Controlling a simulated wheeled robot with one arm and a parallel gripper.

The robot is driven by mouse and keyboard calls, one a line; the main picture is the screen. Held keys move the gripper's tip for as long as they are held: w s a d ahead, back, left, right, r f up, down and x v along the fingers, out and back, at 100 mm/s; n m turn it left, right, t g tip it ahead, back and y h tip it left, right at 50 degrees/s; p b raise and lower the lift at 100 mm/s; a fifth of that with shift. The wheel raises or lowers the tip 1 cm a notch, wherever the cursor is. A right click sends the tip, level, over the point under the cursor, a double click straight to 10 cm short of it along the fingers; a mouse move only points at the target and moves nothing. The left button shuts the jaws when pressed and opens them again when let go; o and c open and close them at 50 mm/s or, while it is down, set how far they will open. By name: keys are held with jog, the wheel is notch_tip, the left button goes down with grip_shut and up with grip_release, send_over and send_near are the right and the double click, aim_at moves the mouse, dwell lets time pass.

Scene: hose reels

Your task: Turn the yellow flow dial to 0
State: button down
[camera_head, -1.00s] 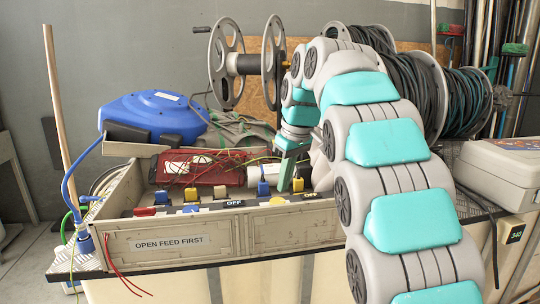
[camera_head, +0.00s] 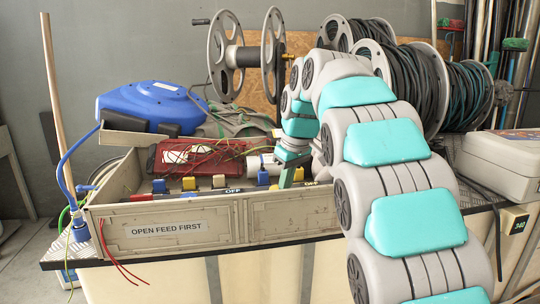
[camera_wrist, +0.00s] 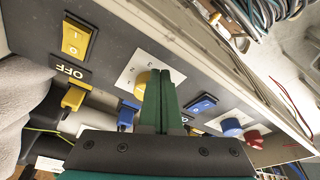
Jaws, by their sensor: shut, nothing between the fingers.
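The yellow flow dial (camera_wrist: 143,84) is a round knob on a white plate with small marks, in the middle of the wrist view. My gripper (camera_wrist: 161,76) has its green fingers closed together with nothing between them. Its tips are right beside the dial and cover part of it; I cannot tell whether they touch. The dial's pointer setting is not readable. In the head view my gripper (camera_head: 287,180) reaches down into the open beige box (camera_head: 285,214). The box's front wall hides the dial there.
In the wrist view, a blue rocker switch (camera_wrist: 201,105), a blue dial (camera_wrist: 231,127) and a red dial (camera_wrist: 254,138) lie to the right. A yellow rocker switch (camera_wrist: 77,38), a yellow lever (camera_wrist: 73,98) and a blue lever (camera_wrist: 126,118) lie left. A label reads "OPEN FEED FIRST" (camera_head: 166,229).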

jog(key=shift+w, duration=0.2)
dwell(0.3)
jog(key=shift+w+d, duration=0.35)
jog(key=shift+d, duration=0.2)
jog(key=shift+w, duration=0.1)
jog(key=shift+w+d+p, duration=0.25)
jog(key=shift+d+p, duration=0.05)
jog(key=shift+w, duration=0.15)
dwell(0.6)
jog(key=shift+d, duration=0.2)
jog(key=shift+d, duration=0.2)
notch_tip(320, 180, up, 6)
jog(key=p, duration=0.3)
